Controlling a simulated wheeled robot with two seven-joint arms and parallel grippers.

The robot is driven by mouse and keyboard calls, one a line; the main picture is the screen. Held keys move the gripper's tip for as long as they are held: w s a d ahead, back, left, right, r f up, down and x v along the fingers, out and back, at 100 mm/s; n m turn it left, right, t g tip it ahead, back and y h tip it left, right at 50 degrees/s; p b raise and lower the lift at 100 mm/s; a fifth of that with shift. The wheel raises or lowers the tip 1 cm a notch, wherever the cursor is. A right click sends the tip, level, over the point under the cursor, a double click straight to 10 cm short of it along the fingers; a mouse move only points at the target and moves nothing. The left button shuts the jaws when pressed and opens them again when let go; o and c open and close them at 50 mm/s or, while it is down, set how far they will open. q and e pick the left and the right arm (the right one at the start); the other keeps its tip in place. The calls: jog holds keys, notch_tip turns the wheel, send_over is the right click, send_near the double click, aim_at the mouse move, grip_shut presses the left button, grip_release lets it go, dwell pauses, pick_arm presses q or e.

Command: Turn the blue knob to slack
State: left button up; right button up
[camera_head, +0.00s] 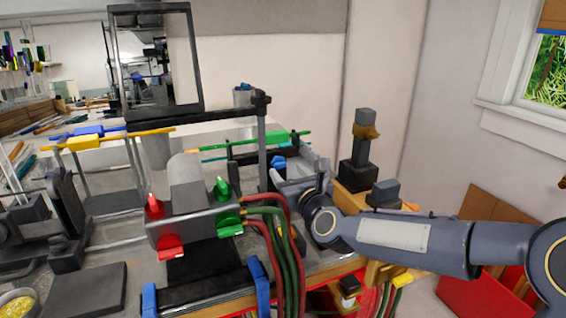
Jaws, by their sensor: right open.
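A small blue knob-like piece (279,162) shows near the middle of the head view, behind the grey burner block. I cannot read any marking on it or tell which way it is turned. My right gripper (287,178) is beside this blue piece, its arm coming in from the right. Its jaws are open and partly hidden by the wrist and the hoses, so I cannot tell whether they touch the blue piece. My left gripper is not in view.
The grey burner block (195,205) has red and green knobs, with red and green hoses (283,240) hanging close to my right wrist. A dark post (262,145) stands just left of the gripper. A black upright fixture (361,150) stands to the right.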

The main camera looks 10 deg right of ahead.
aim_at(281, 165)
jog(key=shift+w+a+p, duration=0.2)
jog(key=shift+w+p, duration=0.05)
jog(key=shift+w, duration=0.65)
jog(key=shift+w+a+p, duration=0.15)
jog(key=shift+w+p, duration=0.05)
jog(key=shift+w, duration=0.7)
jog(key=c, duration=1)
